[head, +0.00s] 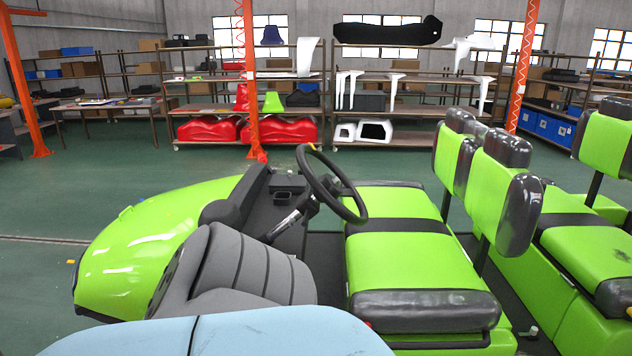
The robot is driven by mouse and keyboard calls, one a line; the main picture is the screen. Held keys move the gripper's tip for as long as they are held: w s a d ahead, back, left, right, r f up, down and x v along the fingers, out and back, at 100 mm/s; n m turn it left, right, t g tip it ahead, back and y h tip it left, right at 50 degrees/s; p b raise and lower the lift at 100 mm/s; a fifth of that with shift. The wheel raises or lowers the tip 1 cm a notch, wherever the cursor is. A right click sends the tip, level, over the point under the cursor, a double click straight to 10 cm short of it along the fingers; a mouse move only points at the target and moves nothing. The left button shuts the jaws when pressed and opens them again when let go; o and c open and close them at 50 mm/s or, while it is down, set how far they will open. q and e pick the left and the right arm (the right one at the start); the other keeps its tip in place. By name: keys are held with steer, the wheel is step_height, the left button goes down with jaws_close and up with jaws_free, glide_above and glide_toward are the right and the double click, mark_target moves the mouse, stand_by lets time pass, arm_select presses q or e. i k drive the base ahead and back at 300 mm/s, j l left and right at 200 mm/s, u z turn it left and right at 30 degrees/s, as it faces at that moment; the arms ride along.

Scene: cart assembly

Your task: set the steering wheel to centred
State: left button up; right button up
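The steering wheel (323,187) is a dark ring on a slanted column (287,224) in the green cart (150,245). It stands between the dashboard and the front seat, seen nearly edge-on and tilted. From this angle I cannot tell whether it is turned or centred. Neither of my grippers shows in the head view, and nothing is seen touching the wheel.
The green and black front seat (408,265) is right of the wheel, with backrests (501,180) behind it. Orange posts (249,80) and loaded shelves stand beyond open green floor.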

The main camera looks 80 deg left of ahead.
mark_target(325, 191)
steer(key=u, duration=2.4)
